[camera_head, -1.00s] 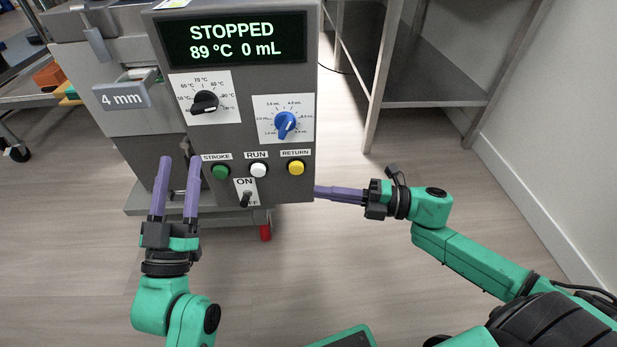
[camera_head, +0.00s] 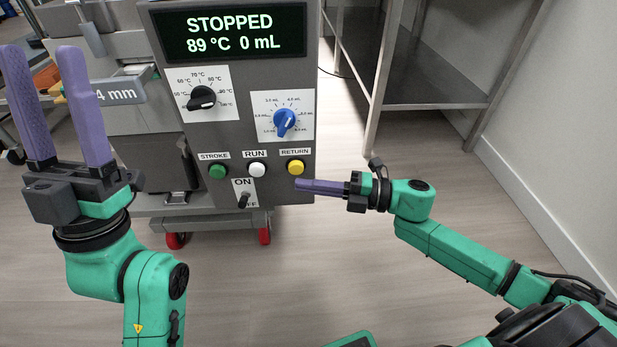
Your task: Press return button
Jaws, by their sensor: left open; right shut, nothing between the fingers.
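The yellow return button (camera_head: 295,167) is on the lower right of the grey control panel (camera_head: 225,130), under the RETURN label. My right gripper (camera_head: 298,186) is shut and empty. Its purple fingertips are just below the yellow button in the picture; I cannot tell whether they touch the panel. My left gripper (camera_head: 45,62) is open and empty, raised at the left with its two purple fingers apart. The display (camera_head: 233,32) reads STOPPED, 89 °C, 0 mL.
Left of the yellow button are a white RUN button (camera_head: 257,170) and a green STROKE button (camera_head: 217,172). An ON/OFF toggle (camera_head: 244,201) sits below them. Black (camera_head: 202,98) and blue (camera_head: 285,121) knobs are above. A steel table (camera_head: 430,85) stands at the right; floor between is clear.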

